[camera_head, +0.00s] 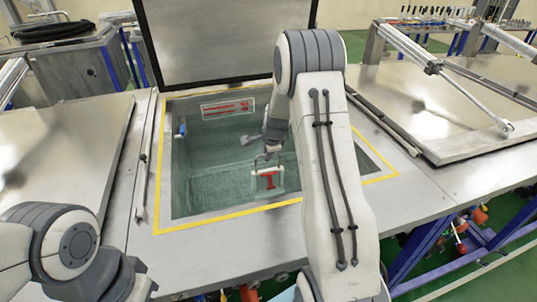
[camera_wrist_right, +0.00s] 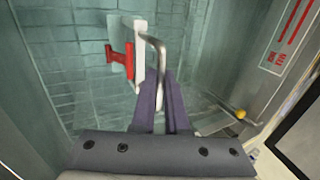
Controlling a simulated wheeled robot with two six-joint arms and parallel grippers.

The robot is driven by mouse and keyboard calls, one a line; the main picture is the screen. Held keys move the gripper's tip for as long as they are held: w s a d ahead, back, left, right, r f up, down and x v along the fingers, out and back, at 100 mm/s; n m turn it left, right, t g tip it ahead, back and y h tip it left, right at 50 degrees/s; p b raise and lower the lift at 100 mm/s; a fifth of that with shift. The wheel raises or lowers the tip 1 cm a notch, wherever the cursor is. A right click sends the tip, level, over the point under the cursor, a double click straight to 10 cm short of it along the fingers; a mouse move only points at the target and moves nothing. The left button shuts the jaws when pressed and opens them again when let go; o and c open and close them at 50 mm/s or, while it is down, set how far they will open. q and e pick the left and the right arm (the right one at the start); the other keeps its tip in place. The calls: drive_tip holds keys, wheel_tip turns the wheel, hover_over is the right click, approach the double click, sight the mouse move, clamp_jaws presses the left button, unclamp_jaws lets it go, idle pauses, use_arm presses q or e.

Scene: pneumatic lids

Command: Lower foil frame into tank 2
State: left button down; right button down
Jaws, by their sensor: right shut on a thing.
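The open tank (camera_head: 205,160) has a yellow border and a raised metal lid. A white sign with red lines (camera_head: 228,108) is on its far inner wall and also shows in the right wrist view (camera_wrist_right: 290,32). The foil frame (camera_head: 268,179) is white with a red piece in it and hangs inside the tank opening. In the right wrist view, the frame (camera_wrist_right: 139,50) has a bent grey handle at its side. My right gripper (camera_wrist_right: 162,85) is shut on that handle; in the head view my arm partly hides it. My left arm shows at lower left, its gripper out of view.
The raised lid (camera_head: 215,40) stands behind the opening. Closed metal lids lie to the left (camera_head: 60,165) and right (camera_head: 470,110), with lid struts beside them. A yellow knob (camera_wrist_right: 240,114) is by the tank wall in the wrist view.

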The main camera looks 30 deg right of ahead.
drive_tip(key=shift+f+b, duration=0.5)
drive_tip(key=shift+f, duration=0.2)
drive_tip(key=c, duration=0.8)
unclamp_jaws()
drive_tip(key=shift+c, duration=0.2)
drive_tip(key=w+r+p+v, duration=0.1)
drive_tip(key=p+v, duration=0.4)
drive_tip(key=v, duration=0.5)
drive_tip(key=w+d+r+p+v, duration=0.1)
drive_tip(key=w+p+v, duration=0.2)
drive_tip(key=p+v, duration=0.3)
drive_tip(key=v, duration=0.5)
drive_tip(key=shift+r, duration=0.2)
drive_tip(key=shift+w, duration=0.1)
